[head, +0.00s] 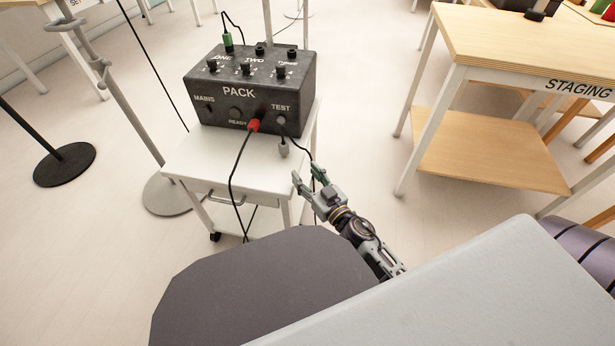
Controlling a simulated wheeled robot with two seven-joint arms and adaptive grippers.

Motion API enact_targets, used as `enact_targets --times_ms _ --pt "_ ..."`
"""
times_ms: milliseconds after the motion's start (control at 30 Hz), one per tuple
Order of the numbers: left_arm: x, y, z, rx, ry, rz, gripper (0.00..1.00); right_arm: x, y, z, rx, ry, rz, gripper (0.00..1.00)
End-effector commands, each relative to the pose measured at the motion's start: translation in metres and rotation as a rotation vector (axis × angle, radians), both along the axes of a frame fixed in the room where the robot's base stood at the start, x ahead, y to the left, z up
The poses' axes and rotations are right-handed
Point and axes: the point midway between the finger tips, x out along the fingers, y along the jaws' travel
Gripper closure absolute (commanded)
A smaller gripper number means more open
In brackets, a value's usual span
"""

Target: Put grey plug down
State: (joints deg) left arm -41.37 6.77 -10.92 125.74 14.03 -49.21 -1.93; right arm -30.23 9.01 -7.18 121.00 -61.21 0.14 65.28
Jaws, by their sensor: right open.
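The grey plug (283,149) is at the front right of the white cart top (190,160), just below the TEST label of the black PACK box (250,90). A thin dark cable shows at it; I cannot tell whether it stands on the cart top or leans there. My right gripper (308,176) is open and empty, just right of and in front of the plug, with a visible gap between them. My left gripper is not in view.
A red plug (254,125) sits in the box front, its black cable hanging over the cart edge. A green plug (228,40) is on top of the box. A wooden STAGING table (500,45) stands at right. A grey stand (172,195) is left of the cart.

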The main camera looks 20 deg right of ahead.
Motion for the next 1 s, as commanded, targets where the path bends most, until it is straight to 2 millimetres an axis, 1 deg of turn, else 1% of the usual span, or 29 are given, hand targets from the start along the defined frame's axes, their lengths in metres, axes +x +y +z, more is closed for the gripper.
enact_targets --times_ms 667,867,1000 --pt "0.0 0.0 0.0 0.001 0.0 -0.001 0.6 -0.001 -0.002 -0.001 0.003 0.007 -0.009 0.52" --pt "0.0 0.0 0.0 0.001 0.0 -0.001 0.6 -0.005 -0.009 -0.011 0.011 0.045 -0.053 0.52" --pt "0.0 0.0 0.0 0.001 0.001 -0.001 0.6 -0.01 -0.017 -0.024 0.02 0.102 -0.103 0.52"
